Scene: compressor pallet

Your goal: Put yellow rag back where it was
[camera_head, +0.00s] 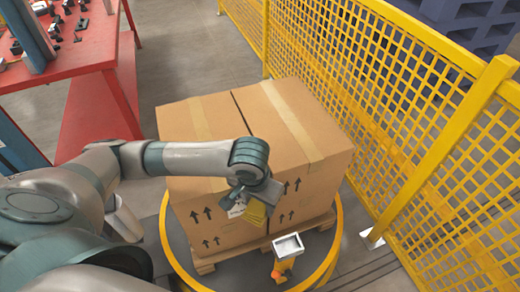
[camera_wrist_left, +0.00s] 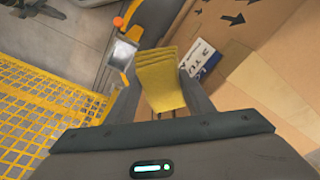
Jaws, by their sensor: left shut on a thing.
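The yellow rag (camera_head: 256,215) is folded and hangs from my left gripper (camera_head: 250,200), in front of the cardboard boxes' near face. In the left wrist view the rag (camera_wrist_left: 159,78) sits between the two fingers of my left gripper (camera_wrist_left: 158,98), which is shut on it. A small post with a grey tray-like top (camera_head: 288,246) stands below and to the right of the rag. The post's grey top also shows in the left wrist view (camera_wrist_left: 122,52), apart from the rag. My right gripper is not in view.
Large cardboard boxes (camera_head: 207,120) stand on a wooden pallet (camera_head: 207,266) inside a yellow ring (camera_head: 337,235). A yellow mesh fence (camera_head: 395,100) runs along the right. A red workbench (camera_head: 95,55) with parts is at upper left. An orange button (camera_head: 276,274) is on the post.

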